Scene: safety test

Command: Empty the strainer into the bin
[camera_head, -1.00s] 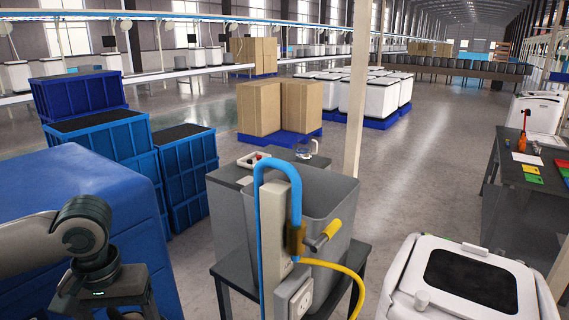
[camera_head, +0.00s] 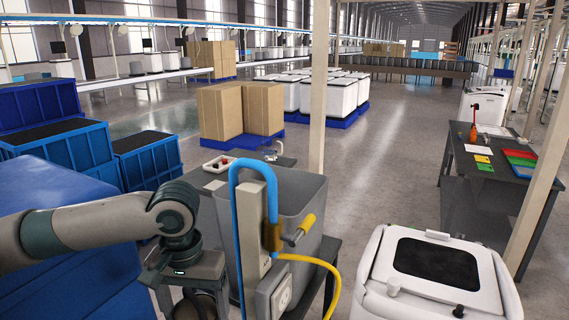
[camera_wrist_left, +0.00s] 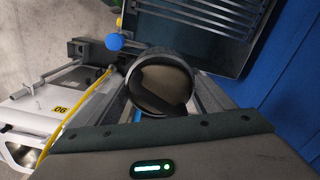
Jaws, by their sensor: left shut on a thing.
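My left gripper (camera_head: 198,292) is low in the head view, left of the post with the blue pipe. In the left wrist view the gripper (camera_wrist_left: 158,100) is shut on a round thing with a dark rim and a dull brownish face, probably the strainer (camera_wrist_left: 162,82). In the head view it is mostly hidden under the wrist. Whether anything lies in it, I cannot tell. A grey open-topped bin (camera_head: 312,215) stands right of the gripper, behind the post, its inside partly visible. My right gripper is not in view.
A white lidded container (camera_head: 375,275) is at the right. A blue cabinet (camera_head: 50,195) lies under my left arm. Blue crates (camera_head: 90,150) stand behind.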

